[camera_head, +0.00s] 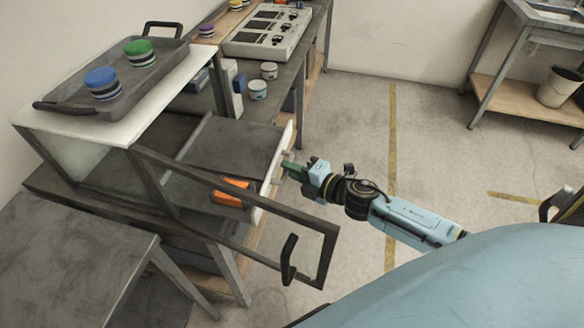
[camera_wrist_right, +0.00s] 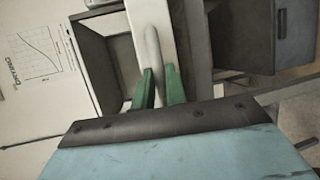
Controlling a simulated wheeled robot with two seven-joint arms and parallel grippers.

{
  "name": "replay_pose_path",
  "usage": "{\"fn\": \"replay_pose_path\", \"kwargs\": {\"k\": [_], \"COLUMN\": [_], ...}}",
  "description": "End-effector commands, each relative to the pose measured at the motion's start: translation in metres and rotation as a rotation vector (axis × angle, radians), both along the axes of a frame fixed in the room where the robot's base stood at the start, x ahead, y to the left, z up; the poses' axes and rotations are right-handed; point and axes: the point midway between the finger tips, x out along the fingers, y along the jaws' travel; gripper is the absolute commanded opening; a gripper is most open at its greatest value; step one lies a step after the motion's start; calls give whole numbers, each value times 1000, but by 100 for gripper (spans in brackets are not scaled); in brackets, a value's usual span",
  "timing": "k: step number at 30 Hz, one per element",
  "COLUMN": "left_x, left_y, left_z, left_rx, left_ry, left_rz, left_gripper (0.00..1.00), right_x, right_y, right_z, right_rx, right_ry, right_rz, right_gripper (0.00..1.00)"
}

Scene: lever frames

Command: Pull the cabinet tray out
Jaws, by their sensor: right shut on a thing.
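The cabinet (camera_head: 127,127) stands at the left with its framed door (camera_head: 330,245) swung open toward me. The cabinet tray (camera_head: 240,140) has a dark floor and a white front panel, and it extends out of the cabinet opening. An orange block (camera_head: 232,190) is at its near side. My right gripper (camera_head: 288,168) is at the outer side of the front panel. In the right wrist view its green fingers (camera_wrist_right: 160,88) are shut on the pale tray handle (camera_wrist_right: 153,50), one on each side. My left gripper is not in view.
The door's black handle (camera_head: 289,258) juts out near my right arm. A dark tray (camera_head: 125,105) with blue (camera_head: 102,82) and green (camera_head: 139,53) round containers rests on the cabinet. A bench with a control box (camera_head: 268,30) stands behind. The floor to the right (camera_head: 430,130) is clear.

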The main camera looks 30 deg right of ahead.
Motion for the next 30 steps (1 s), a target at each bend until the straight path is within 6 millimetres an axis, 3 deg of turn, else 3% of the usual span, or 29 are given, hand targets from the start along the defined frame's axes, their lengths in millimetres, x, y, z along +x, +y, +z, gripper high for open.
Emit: {"fn": "replay_pose_path", "kwargs": {"k": [7,8,13,23,30], "left_x": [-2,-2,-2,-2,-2], "left_y": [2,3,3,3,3], "left_z": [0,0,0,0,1], "left_rx": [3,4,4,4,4], "left_ry": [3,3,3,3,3], "left_rz": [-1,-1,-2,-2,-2], "left_gripper": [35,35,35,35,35], "right_x": [0,0,0,-3,-31], "right_y": [-2,-2,-2,-2,-13], "right_z": [1,1,1,0,5], "right_rx": [-2,-2,-1,0,-2], "right_ry": [-2,-2,-1,0,2], "right_rz": [-3,-3,-3,-2,0], "right_gripper": [0,15,35,35,35]}}
